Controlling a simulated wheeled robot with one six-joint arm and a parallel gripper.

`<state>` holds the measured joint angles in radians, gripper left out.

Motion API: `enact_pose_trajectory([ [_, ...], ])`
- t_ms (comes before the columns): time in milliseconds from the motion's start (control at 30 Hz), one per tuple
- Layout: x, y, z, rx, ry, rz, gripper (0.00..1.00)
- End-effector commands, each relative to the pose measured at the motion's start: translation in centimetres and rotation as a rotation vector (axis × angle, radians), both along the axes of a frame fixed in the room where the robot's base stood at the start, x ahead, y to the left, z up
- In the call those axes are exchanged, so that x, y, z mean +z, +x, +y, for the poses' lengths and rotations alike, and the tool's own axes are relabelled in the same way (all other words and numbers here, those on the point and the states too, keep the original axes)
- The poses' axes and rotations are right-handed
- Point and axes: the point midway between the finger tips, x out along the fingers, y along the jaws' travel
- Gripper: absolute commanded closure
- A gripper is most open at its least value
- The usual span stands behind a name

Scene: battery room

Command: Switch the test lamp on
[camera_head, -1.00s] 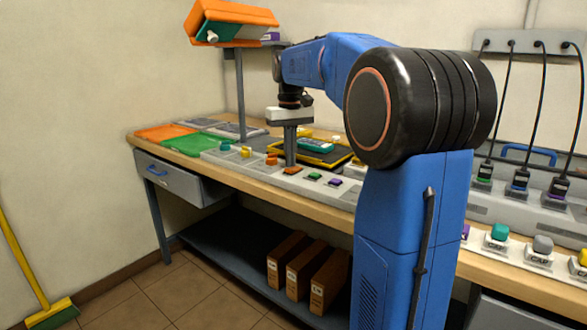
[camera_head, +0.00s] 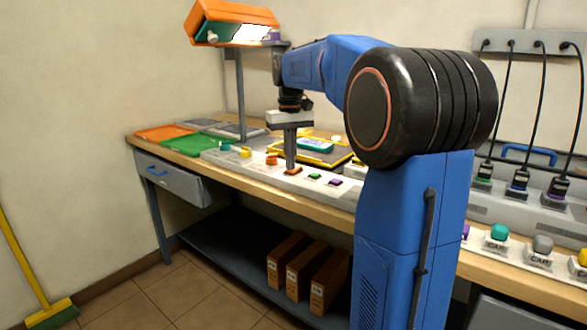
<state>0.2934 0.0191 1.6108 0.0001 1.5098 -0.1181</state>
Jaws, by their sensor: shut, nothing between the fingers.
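The lamp has an orange head (camera_head: 236,18) on a grey post (camera_head: 241,85) at the back left of the bench. A panel on its underside (camera_head: 252,33) is bright white, so it looks lit. My gripper (camera_head: 290,167) is shut and empty, pointing straight down over a grey control strip (camera_head: 258,166). Its fingertips are at an orange-red button (camera_head: 292,171) on that strip. I cannot tell whether they touch or press it. A green button (camera_head: 314,176) and a purple button (camera_head: 336,183) sit just right of it.
Left on the strip are orange (camera_head: 271,159) and yellow (camera_head: 246,152) knobs. Behind my gripper lies a yellow-edged black tray (camera_head: 326,162) with a teal device (camera_head: 314,145). Chargers with hanging cables (camera_head: 520,180) stand at right. My arm hides the bench's middle.

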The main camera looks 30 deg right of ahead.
Motion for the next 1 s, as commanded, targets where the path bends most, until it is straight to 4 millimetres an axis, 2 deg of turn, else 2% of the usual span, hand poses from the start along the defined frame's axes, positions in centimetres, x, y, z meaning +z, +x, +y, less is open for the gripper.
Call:
enact_pose_trajectory([
  [1000,6.2,0.0,0.0,0.000,0.000,0.001,1.00],
])
